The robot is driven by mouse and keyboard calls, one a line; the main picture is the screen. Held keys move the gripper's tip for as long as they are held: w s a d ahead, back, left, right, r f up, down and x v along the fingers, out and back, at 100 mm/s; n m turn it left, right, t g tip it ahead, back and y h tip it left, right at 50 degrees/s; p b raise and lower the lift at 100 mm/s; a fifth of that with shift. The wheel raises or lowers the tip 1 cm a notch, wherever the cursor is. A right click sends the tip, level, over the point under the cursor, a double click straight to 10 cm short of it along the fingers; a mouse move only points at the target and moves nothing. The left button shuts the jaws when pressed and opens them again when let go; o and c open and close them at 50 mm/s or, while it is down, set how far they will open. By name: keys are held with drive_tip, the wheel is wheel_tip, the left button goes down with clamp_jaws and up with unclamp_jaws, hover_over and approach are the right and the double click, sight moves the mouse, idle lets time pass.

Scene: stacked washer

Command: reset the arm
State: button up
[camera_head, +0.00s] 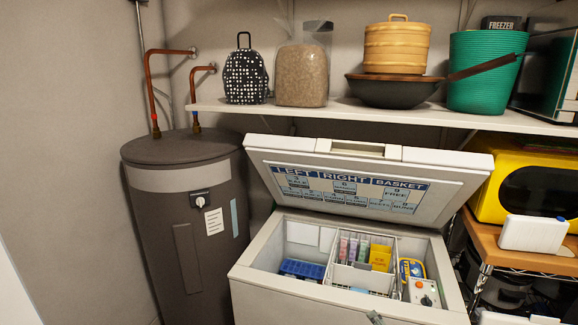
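My gripper does not show in the head view, and I see no clear part of my arm. A small grey piece (375,317) shows at the bottom edge against the freezer's front; I cannot tell what it is. The white chest freezer (300,300) stands open. Its lid (365,205) is tilted up and carries a blue and white label chart. Inside are a blue tray (302,269) at the left, upright coloured packets (352,249) between dividers, a yellow packet (380,257), and a blue and yellow item (412,268) at the right.
A shelf (400,115) above the lid holds a dotted bag (245,74), a grain container (302,75), a steamer (397,46) and a green basket (484,70). A dark tank (185,240) stands left. A rack with a yellow microwave (490,190) stands right.

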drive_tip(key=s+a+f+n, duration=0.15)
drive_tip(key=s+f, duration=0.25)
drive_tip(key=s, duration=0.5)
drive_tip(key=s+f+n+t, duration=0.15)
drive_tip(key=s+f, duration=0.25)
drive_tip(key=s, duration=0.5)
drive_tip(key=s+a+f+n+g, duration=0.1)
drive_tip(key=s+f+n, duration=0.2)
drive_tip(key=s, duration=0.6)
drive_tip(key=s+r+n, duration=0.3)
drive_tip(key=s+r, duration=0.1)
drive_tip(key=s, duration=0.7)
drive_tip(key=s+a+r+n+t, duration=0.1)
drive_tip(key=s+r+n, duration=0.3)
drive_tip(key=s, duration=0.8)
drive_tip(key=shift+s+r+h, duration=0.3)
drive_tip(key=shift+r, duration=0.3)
